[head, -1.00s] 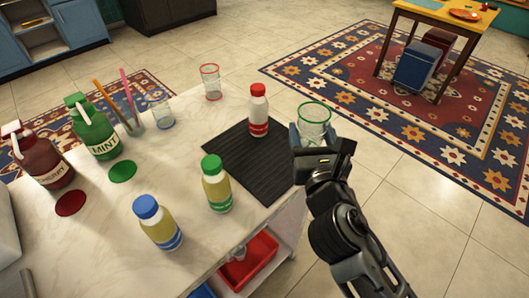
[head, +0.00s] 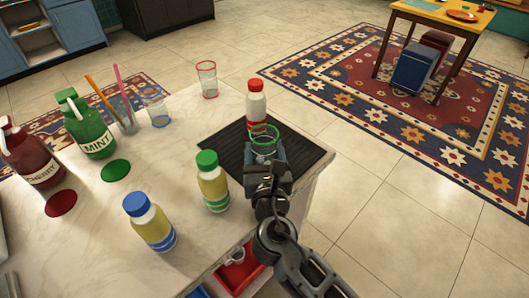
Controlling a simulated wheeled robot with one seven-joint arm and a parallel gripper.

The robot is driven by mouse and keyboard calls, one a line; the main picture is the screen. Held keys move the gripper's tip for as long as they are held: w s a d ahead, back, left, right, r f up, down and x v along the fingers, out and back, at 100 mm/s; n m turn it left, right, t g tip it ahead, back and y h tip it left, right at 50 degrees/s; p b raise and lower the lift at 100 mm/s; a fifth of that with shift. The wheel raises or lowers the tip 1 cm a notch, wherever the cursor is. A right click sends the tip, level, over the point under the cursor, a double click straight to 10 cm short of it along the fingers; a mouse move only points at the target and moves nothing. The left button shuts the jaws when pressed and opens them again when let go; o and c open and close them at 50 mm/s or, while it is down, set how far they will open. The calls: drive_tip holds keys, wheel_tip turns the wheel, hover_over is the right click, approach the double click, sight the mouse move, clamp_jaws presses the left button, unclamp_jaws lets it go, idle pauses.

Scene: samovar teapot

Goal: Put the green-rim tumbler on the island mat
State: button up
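The green-rim tumbler (head: 264,138) is a clear glass with a green rim. My gripper (head: 264,153) is shut on it, with its fingers around the glass; the tumbler's lower part is hidden by the gripper. It appears over the dark ribbed island mat (head: 307,160), just in front of the red-capped bottle (head: 256,102). I cannot tell whether the tumbler's base touches the mat.
A green-capped bottle (head: 212,182) stands by the mat's left edge, and a blue-capped bottle (head: 149,222) is nearer. A red-rim tumbler (head: 207,80) and a blue-rim tumbler (head: 156,106) stand farther back. The mat's right part is clear, close to the counter's edge.

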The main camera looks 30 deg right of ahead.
drive_tip(key=shift+f, duration=0.15)
drive_tip(key=o, duration=1.1)
drive_tip(key=shift+c, duration=0.2)
drive_tip(key=shift+r, duration=0.3)
drive_tip(key=b+v, duration=0.1)
drive_tip(key=v, duration=1.1)
drive_tip(key=shift+b, duration=0.4)
drive_tip(key=shift+s+f, duration=0.1)
drive_tip(key=shift+f, duration=0.15)
